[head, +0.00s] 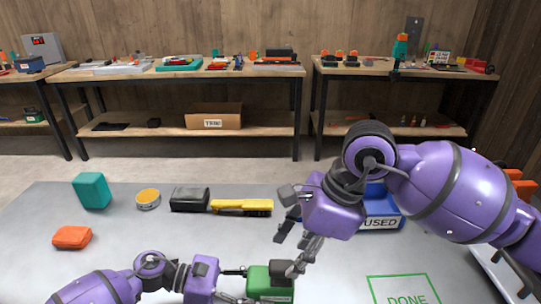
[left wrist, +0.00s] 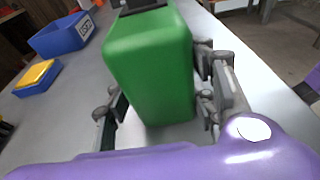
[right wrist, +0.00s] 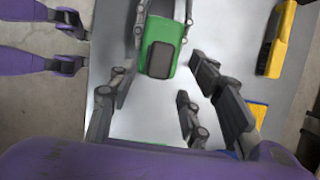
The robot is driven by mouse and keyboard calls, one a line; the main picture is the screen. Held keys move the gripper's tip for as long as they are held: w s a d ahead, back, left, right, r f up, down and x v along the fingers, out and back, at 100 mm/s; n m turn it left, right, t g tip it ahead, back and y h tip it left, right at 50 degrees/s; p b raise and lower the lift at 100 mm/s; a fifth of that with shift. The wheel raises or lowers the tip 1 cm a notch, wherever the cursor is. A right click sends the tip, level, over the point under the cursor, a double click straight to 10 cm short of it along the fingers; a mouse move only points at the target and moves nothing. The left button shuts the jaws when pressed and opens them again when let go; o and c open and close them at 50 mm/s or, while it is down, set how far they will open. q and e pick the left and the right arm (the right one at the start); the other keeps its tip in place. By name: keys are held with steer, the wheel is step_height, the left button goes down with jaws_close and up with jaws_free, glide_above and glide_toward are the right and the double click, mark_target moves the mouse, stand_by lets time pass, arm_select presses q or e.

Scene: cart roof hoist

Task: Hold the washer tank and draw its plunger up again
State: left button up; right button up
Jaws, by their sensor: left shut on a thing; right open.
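The washer tank is a green box (head: 268,284) with a dark top piece, at the front middle of the table in the head view. My left gripper (left wrist: 158,100) is shut on it, a finger on each side; the tank looks upright in the left wrist view (left wrist: 150,60). The dark top piece, seemingly the plunger (right wrist: 160,60), shows from above in the right wrist view; how far it is drawn cannot be told. My right gripper (head: 294,255) is open and empty above the tank, its fingers to either side of the plunger in the right wrist view.
A blue bin marked USED (head: 381,222) stands right of centre, partly behind my right arm. A yellow tool (head: 242,208), black box (head: 190,199), round tin (head: 148,199), teal block (head: 92,190) and orange block (head: 72,237) lie behind. A green DONE outline (head: 405,301) is at front right.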

mark_target(286, 265)
steer(key=shift+x, duration=2.05)
steer(key=shift+c, duration=0.6)
steer(key=c, duration=0.9)
steer(key=shift+r, duration=0.15)
